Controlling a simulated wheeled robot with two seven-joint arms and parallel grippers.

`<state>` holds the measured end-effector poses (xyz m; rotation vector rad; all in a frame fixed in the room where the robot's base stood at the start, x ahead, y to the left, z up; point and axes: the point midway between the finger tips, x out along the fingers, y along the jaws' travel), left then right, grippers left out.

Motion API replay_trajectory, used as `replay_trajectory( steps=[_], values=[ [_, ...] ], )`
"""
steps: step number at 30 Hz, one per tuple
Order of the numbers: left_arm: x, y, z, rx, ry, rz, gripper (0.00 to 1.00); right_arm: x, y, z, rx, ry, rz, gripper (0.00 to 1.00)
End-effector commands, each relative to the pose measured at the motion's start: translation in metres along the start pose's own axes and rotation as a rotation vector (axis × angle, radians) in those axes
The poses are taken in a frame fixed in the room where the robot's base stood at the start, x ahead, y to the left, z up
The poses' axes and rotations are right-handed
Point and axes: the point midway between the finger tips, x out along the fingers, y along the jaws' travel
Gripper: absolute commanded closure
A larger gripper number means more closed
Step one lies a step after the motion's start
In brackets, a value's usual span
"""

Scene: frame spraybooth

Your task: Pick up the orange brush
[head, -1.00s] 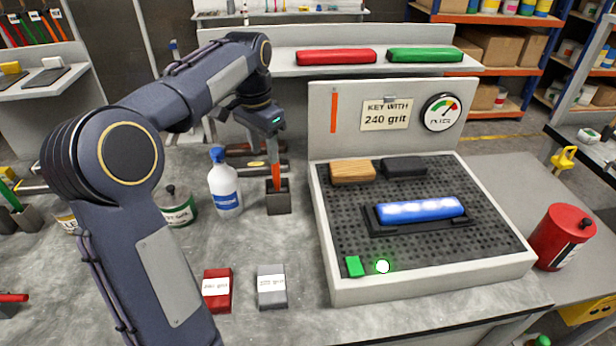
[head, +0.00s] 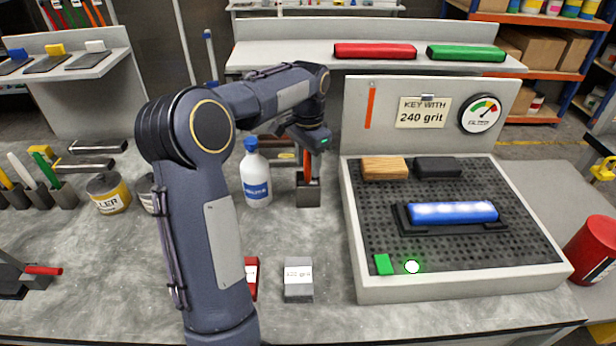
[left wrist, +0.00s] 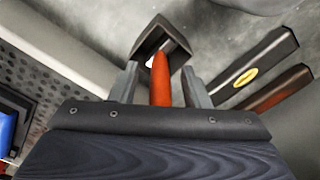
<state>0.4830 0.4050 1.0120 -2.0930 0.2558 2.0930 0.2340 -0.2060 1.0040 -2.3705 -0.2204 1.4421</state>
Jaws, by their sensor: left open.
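The orange brush (head: 308,166) stands upright in a dark square holder (head: 308,194) on the bench, right of the white bottle. My left gripper (head: 310,148) is over it from above, with the brush's upper part hidden by the gripper. In the left wrist view the orange handle (left wrist: 161,82) rises between the two open fingers (left wrist: 161,88), with a gap on each side. The holder (left wrist: 150,45) lies beyond the fingertips there. My right gripper is not in view.
A white bottle with a blue cap (head: 256,175) stands close left of the holder. The perforated booth tray (head: 460,288) is close on the right. Dark-handled tools (left wrist: 262,65) lie beside the holder. Grey (head: 298,280) and red (head: 251,278) grit blocks sit in front.

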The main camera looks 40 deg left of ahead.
Motion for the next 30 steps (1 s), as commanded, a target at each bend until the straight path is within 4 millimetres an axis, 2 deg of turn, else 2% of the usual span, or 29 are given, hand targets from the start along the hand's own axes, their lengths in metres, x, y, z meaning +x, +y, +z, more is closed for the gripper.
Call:
replay_trajectory(
  steps=[4, 5, 14, 23, 26, 30],
  values=[
    [0.000, 0.000, 0.000, 0.000, 0.000, 0.000, 0.58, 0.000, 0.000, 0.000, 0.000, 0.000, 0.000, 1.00],
    [0.000, 0.000, 0.000, 0.000, 0.000, 0.000, 0.60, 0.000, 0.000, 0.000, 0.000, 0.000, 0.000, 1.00],
    [0.000, 0.000, 0.000, 0.000, 0.000, 0.000, 1.00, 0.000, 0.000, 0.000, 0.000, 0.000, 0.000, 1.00],
    [-0.003, 0.000, 0.000, 0.000, 0.001, -0.001, 1.00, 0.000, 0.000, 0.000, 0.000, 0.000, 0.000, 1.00],
    [-0.014, 0.000, -0.001, 0.000, 0.003, -0.002, 1.00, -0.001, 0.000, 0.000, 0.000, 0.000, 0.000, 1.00],
    [-0.041, 0.000, -0.001, 0.001, 0.005, -0.003, 1.00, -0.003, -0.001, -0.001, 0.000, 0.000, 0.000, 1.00]
  ],
)
